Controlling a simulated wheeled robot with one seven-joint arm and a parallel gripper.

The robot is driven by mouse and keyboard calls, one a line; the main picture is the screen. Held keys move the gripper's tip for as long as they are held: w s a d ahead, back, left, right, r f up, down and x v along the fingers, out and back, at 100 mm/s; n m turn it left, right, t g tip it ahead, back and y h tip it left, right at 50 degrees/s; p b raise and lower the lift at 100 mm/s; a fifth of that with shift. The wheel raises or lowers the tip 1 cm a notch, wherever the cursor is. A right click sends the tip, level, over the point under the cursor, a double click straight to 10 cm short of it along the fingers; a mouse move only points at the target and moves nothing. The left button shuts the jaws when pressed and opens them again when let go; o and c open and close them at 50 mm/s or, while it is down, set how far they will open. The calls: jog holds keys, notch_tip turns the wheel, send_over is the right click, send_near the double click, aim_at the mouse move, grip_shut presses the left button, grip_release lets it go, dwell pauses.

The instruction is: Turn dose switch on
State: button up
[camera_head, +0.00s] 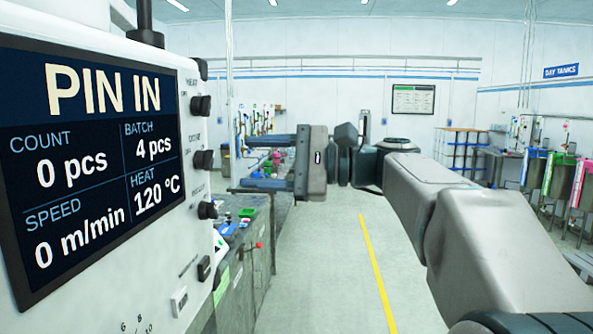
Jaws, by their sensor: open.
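A white control panel (150,240) fills the left side, with a dark display (95,160) reading PIN IN, 0 pcs, 4 pcs, 0 m/min and 120 °C. Black knobs (203,159) stick out along its right edge. A small dark switch (203,268) and a pale switch (179,301) sit lower on the panel.
A grey bench (240,265) with a red-tipped lever (257,245) stands below and behind the panel. A yellow line (377,270) runs along the clear floor. Coloured tanks (560,175) stand at the far right, under a DAY TANKS sign (561,71).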

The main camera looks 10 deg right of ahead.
jog(key=v, duration=0.7)
jog(key=shift+b, duration=0.4)
